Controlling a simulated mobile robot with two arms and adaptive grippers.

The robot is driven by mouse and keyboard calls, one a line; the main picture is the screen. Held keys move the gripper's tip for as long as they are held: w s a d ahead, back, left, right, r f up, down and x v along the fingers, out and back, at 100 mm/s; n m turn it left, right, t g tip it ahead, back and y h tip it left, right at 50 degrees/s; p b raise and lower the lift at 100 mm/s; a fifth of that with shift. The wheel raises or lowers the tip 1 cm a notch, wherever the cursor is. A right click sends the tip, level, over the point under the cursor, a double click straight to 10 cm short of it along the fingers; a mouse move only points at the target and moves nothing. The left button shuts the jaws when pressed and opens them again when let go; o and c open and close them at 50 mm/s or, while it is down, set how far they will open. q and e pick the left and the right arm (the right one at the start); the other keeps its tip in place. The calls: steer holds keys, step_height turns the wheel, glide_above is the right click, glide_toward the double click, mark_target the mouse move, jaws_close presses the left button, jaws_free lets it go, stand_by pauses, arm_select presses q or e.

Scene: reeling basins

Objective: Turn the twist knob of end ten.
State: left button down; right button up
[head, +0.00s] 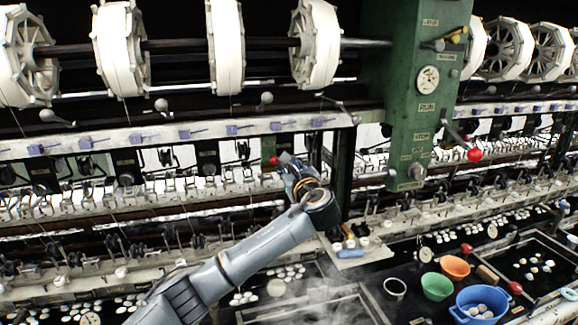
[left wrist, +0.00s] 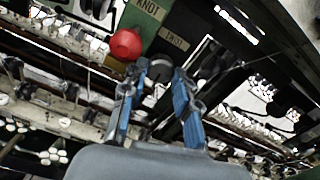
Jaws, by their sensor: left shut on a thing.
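The twist knob (left wrist: 160,70) is a small dark and grey round knob below the "TWIST" label (left wrist: 174,39) in the left wrist view. My left gripper (left wrist: 161,72) has its two blue fingers on either side of the knob and is shut on it. In the head view my left gripper (head: 290,165) reaches the machine front, and it hides the knob there. The end's number cannot be read. My right gripper is in neither view.
A red ball handle (left wrist: 125,44) sits close left of my fingers, by the "KNOT" label (left wrist: 148,9). A green column (head: 420,90) with a gauge and a red-tipped lever (head: 474,155) stands to the right. Coloured bowls, including a blue basin (head: 482,303), stand lower right.

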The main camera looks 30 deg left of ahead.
arm_select(q)
steer(key=shift+f, duration=0.2)
stand_by(0.3)
steer(key=c, duration=1)
jaws_free()
steer(key=v, duration=1.2)
